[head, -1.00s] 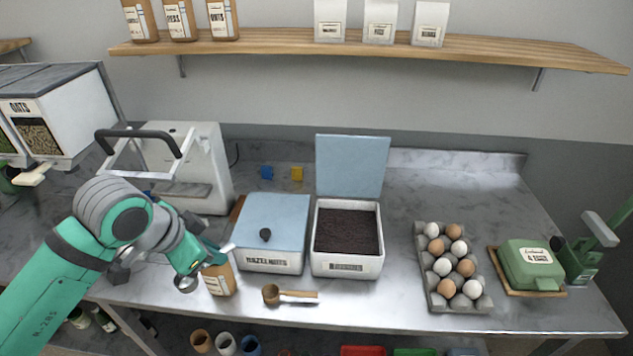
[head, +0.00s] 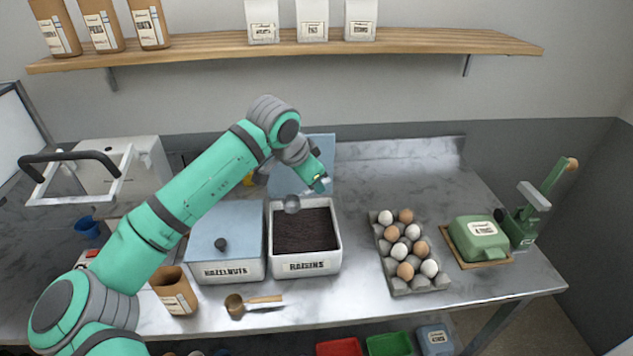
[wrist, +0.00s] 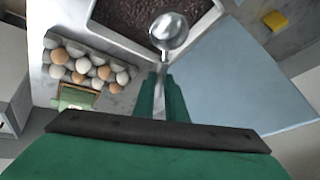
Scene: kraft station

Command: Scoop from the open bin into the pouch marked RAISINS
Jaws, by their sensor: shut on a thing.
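The open bin (head: 328,263) is white, labelled RAISINS, and holds a dark granular mass; its blue lid stands raised behind it. The brown pouch (head: 175,293) stands upright with an open top, left of the bins near the counter's front edge; its label is too small to read. My gripper (head: 318,183) is shut on a metal scoop (head: 291,204), above the bin's back edge. In the wrist view the scoop's round bowl (wrist: 169,31) is shiny, beside the dark contents, and no raisins show on it. The gripper's fingers (wrist: 160,95) close around its handle.
A closed bin labelled HAZELNUTS (head: 228,268) stands left of the open bin. A wooden-handled spoon (head: 252,303) lies in front of it. A shelf (head: 300,46) runs above.

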